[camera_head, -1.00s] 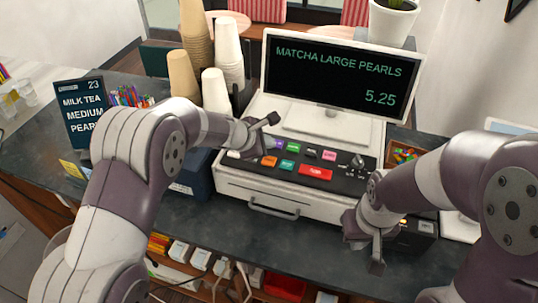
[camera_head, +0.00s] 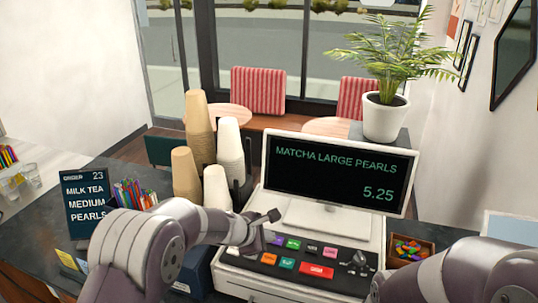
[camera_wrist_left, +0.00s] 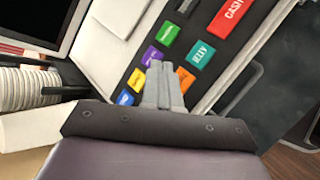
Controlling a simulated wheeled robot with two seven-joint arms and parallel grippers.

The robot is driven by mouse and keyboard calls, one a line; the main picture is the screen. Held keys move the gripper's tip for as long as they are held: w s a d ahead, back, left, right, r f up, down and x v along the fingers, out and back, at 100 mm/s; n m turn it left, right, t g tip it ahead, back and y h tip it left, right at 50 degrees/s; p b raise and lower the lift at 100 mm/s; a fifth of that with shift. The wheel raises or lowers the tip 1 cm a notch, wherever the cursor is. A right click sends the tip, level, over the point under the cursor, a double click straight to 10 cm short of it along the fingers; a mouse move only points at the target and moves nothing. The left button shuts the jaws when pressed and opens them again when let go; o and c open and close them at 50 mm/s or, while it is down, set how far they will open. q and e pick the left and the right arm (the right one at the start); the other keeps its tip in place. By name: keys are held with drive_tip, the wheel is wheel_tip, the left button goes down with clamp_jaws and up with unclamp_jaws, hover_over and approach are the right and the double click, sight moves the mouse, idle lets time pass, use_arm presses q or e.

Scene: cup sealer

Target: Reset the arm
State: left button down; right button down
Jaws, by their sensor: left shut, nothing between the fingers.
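My left gripper (camera_head: 262,230) is over the left part of the cash register's key panel (camera_head: 297,257). Its fingers are closed together with nothing between them. In the left wrist view the closed fingertips (camera_wrist_left: 165,82) point at the coloured keys, among them a green key (camera_wrist_left: 168,32), a teal key (camera_wrist_left: 202,53) and a red CASH key (camera_wrist_left: 232,14). Whether they touch the panel I cannot tell. My right arm (camera_head: 440,275) shows at the lower right, but its gripper is below the picture.
The register screen (camera_head: 338,172) reads "MATCHA LARGE PEARLS 5.25". Stacked cups (camera_head: 230,150) stand left of it. An order sign (camera_head: 86,203) and a pen holder (camera_head: 133,193) stand further left. A potted plant (camera_head: 385,115) is behind the screen. A small box of coloured pieces (camera_head: 410,250) is at right.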

use_arm(q)
drive_tip(key=s+a+f+m+g+y+b, duration=0.1)
drive_tip(key=s+a+f+m+y+b, duration=0.1)
drive_tip(key=s+a+m, duration=0.4)
drive_tip(key=s+a+f+m+g+y+b, duration=0.2)
drive_tip(key=s+a+m, duration=0.4)
drive_tip(key=s, duration=0.6)
drive_tip(key=s+a+f+m+g+y+b, duration=0.2)
drive_tip(key=s+a+f+m+b, duration=0.2)
drive_tip(key=s, duration=0.5)
drive_tip(key=shift+s+a+f+m+b, duration=0.3)
drive_tip(key=shift+a+f+m, duration=0.4)
drive_tip(key=shift+a+m, duration=0.3)
drive_tip(key=shift+s, duration=0.1)
drive_tip(key=shift+d, duration=0.1)
